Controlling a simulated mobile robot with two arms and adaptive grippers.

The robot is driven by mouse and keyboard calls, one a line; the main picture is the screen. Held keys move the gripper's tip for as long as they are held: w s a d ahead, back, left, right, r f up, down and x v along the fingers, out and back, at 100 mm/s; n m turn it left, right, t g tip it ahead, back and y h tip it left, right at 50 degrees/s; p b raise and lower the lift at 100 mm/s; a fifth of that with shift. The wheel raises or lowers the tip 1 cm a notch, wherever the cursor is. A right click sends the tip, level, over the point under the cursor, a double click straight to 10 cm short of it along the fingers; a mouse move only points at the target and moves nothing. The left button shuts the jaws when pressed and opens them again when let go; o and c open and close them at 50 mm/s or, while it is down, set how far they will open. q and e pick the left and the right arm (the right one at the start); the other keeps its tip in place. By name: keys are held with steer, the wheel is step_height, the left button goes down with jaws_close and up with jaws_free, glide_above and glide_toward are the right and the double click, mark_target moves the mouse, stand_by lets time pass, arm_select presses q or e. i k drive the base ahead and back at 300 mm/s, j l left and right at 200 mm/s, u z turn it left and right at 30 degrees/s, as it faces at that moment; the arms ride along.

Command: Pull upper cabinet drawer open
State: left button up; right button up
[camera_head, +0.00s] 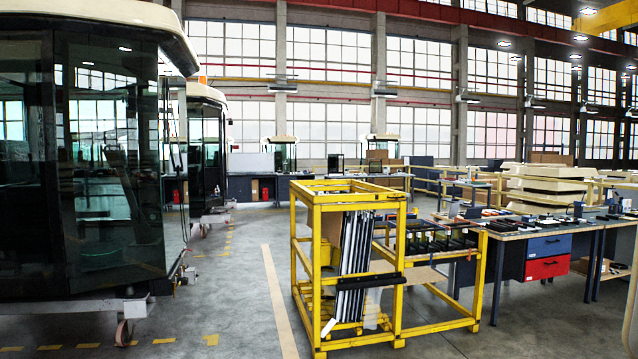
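A dark blue drawer cabinet (512,258) stands under the right-hand workbench, at the right of the head view. Its upper drawer (549,246) has a blue front with a small light label. Its lower drawer (547,268) has a red front, also with a small label. Both fronts look flush with the cabinet, so both drawers appear shut. The cabinet is some way off, beyond the yellow trolley. Neither of my grippers shows in this view.
A yellow frame trolley (318,257) holding dark and white panels stands in the middle, left of the cabinet. The workbench top (520,229) carries tools and parts. A large glazed cab (110,160) fills the left. Grey floor (235,310) is open between cab and trolley.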

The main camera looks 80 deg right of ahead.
mark_target(282, 179)
steer(key=z, duration=2.5)
steer(key=i+u, duration=0.1)
steer(key=i, duration=3.45)
steer(key=i+u, duration=0.15)
steer(key=i, duration=1.05)
steer(key=i+u, duration=0.15)
steer(key=i, duration=1.05)
steer(key=i+j+z, duration=0.1)
steer(key=i+z, duration=0.2)
steer(key=i, duration=2.1)
steer(key=i+l, duration=0.1)
steer(key=i, duration=4.7)
steer(key=l, duration=0.05)
